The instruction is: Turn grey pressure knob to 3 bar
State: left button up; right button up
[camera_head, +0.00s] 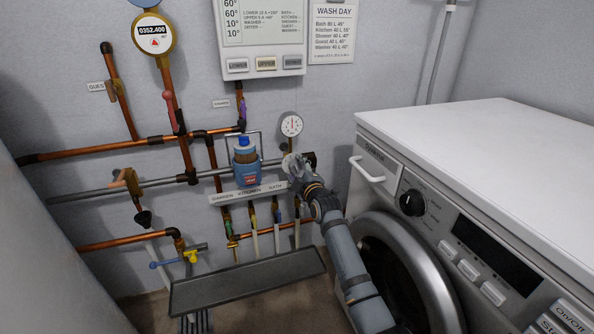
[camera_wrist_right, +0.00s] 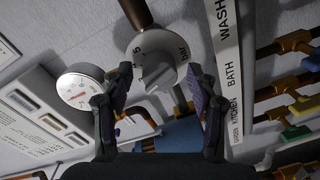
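The grey pressure knob (camera_wrist_right: 157,58) shows in the right wrist view, a round dial with printed numerals, "bar" lettering and a raised grip bar. In the head view my right gripper mostly hides it. My right gripper (camera_head: 300,167) is at the pipework below the round gauge. In its wrist view the right gripper (camera_wrist_right: 161,75) is open, one finger on each side of the knob; I cannot tell whether they touch it. The white pressure gauge (camera_head: 291,124) has a red needle and also shows in the wrist view (camera_wrist_right: 80,88). My left gripper is not in view.
A blue-capped filter (camera_head: 246,165) stands left of my right gripper, above the label strip (camera_head: 250,193) for garden, kitchen and bath. The washing machine (camera_head: 470,160) is close on the right. A dark tray (camera_head: 250,281) lies below the pipes.

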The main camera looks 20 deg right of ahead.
jog(key=shift+s, duration=0.1)
jog(key=s, duration=1.1)
jog(key=shift+s+d+r, duration=0.25)
jog(key=shift+s+r, duration=0.1)
jog(key=shift+s, duration=0.05)
